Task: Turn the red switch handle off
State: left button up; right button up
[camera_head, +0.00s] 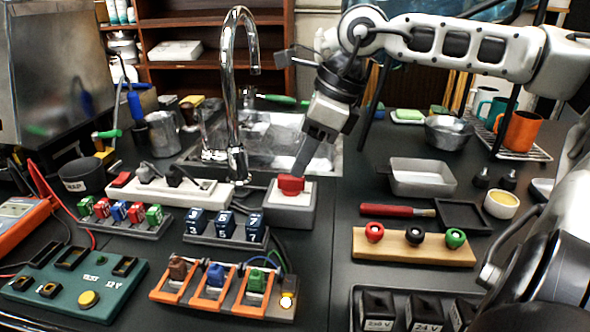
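The red switch handle (290,184) sits on the pale top plate of a grey switch box (290,208), just right of the sink tap's base. My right gripper (300,172) comes down from above, its arm reaching in from the upper right. Its fingertips are at the red handle, touching it or very close. The fingers are seen edge-on and overlap, so the gap between them is hidden. My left gripper is not in view.
A tall chrome tap (238,100) stands left of my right gripper. A white power strip (168,190) and blue numbered blocks (225,226) lie left of the switch box. Orange-framed switches (222,285) are in front. A grey tray (421,178) is to the right.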

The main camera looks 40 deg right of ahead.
aim_at(291, 184)
jog(key=shift+x, duration=1.9)
grip_shut()
